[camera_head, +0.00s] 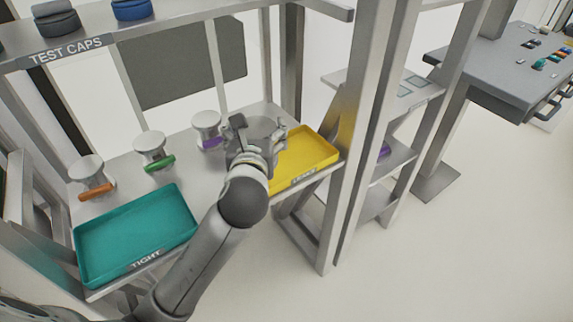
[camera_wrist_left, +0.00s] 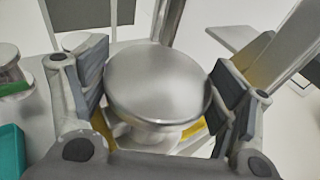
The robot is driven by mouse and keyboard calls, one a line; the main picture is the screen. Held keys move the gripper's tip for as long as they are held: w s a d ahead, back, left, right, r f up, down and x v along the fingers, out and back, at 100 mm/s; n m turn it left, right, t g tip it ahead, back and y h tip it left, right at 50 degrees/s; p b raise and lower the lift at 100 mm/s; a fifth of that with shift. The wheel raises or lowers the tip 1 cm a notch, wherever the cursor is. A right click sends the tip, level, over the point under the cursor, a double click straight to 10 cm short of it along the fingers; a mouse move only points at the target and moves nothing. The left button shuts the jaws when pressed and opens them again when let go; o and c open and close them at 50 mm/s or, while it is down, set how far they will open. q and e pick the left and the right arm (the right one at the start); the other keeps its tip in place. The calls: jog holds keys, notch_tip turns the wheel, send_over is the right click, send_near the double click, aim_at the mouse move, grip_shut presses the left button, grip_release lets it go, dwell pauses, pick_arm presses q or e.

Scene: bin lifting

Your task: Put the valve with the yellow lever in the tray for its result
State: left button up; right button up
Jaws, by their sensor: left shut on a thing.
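My left gripper (camera_head: 260,127) is shut on a silver valve with a round, flat top. In the left wrist view the valve (camera_wrist_left: 158,82) sits between the two finger pads. Yellow shows below it on both sides, but I cannot tell lever from tray there. In the head view the gripper is over the left end of the yellow tray (camera_head: 308,150), whose front label is too small to read. The teal tray (camera_head: 135,230), labelled TIGHT, lies at the left of the bench, empty. My right gripper is not in view.
Valves with an orange lever (camera_head: 95,192), a green lever (camera_head: 158,163) and a purple lever (camera_head: 211,143) stand in a row behind the teal tray. A TEST CAPS shelf (camera_head: 100,38) hangs above. A metal post (camera_head: 345,200) stands right of the yellow tray.

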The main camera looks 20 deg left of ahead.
pick_arm(q)
jog(key=shift+w+r, duration=0.4)
jog(key=shift+r, duration=0.25)
jog(key=shift+w, duration=0.25)
jog(key=w+d+f, duration=0.3)
jog(key=w+f, duration=0.9)
jog(key=w, duration=0.1)
jog(key=shift+w+f+b, duration=0.15)
jog(key=shift+f+b, duration=0.25)
jog(key=shift+b, duration=0.05)
jog(key=shift+f, duration=0.1)
jog(key=o, duration=1.7)
jog(key=shift+f, duration=0.15)
